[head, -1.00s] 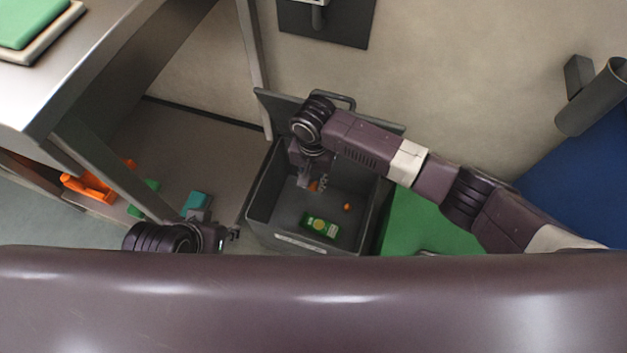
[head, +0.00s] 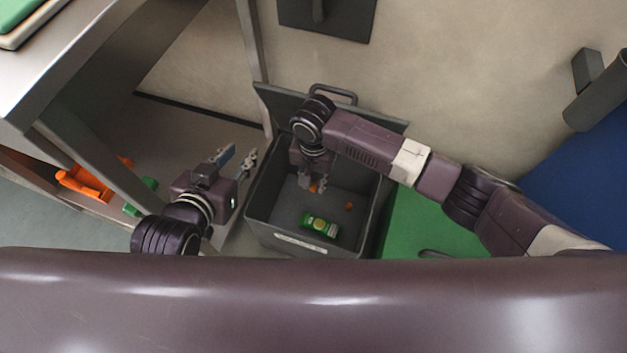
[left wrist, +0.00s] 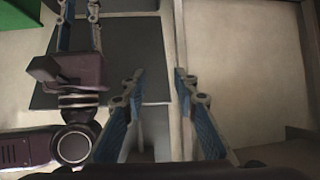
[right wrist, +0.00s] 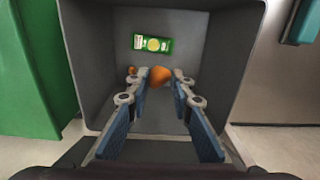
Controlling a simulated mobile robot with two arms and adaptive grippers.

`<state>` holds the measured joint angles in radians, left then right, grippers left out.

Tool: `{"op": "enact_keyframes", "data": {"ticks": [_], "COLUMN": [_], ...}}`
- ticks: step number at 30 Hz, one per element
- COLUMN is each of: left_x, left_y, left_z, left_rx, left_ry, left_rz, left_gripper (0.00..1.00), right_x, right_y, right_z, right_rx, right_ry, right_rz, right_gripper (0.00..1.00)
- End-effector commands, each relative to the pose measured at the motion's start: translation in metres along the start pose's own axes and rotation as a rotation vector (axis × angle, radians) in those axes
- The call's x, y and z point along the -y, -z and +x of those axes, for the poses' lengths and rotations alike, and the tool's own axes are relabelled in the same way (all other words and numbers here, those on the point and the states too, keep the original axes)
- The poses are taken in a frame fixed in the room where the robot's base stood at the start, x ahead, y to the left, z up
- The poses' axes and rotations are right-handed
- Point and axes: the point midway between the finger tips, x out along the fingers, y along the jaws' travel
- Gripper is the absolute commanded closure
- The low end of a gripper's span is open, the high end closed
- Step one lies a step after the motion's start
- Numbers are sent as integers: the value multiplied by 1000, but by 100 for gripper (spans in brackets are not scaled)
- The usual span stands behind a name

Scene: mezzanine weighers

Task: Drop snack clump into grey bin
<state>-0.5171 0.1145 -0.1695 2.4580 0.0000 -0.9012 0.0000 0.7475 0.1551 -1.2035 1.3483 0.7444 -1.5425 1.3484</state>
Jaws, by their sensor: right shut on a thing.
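The grey bin (head: 268,232) stands open on the floor against the wall. My right gripper (head: 313,186) points down inside it, and the right wrist view (right wrist: 159,78) shows it shut on an orange snack clump (right wrist: 161,76) at its fingertips. The clump is partly hidden in the head view (head: 314,188). A green packet (head: 320,224) lies on the bin floor; it also shows in the right wrist view (right wrist: 153,44). A small orange piece (head: 349,206) lies near it. My left gripper (head: 240,160) is open and empty, left of the bin.
A metal table (head: 60,75) stands at left, with orange (head: 85,184) and green items low beneath it. A green box (head: 425,225) stands right of the bin, with a blue surface (head: 560,165) beyond. The bin's raised lid is behind my right arm.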

Motion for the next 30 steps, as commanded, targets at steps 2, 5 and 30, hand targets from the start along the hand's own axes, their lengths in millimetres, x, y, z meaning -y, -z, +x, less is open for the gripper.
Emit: {"op": "enact_keyframes", "data": {"ticks": [2, 5, 30], "left_x": [-2, -4, -19], "left_y": [10, 25, 148], "left_z": [2, 4, -33], "left_rx": [-48, -113, -689], "left_ry": [-3, -7, -41], "left_rz": [0, 0, -6], "left_gripper": [73, 73, 73], "right_x": [0, 0, 0], "right_y": [0, 0, 0], "right_z": [3, 5, 22], "right_rx": [-1, -1, 0], "right_ry": [0, 0, 1], "right_rz": [0, 0, -1], "right_gripper": [87, 87, 87]}}
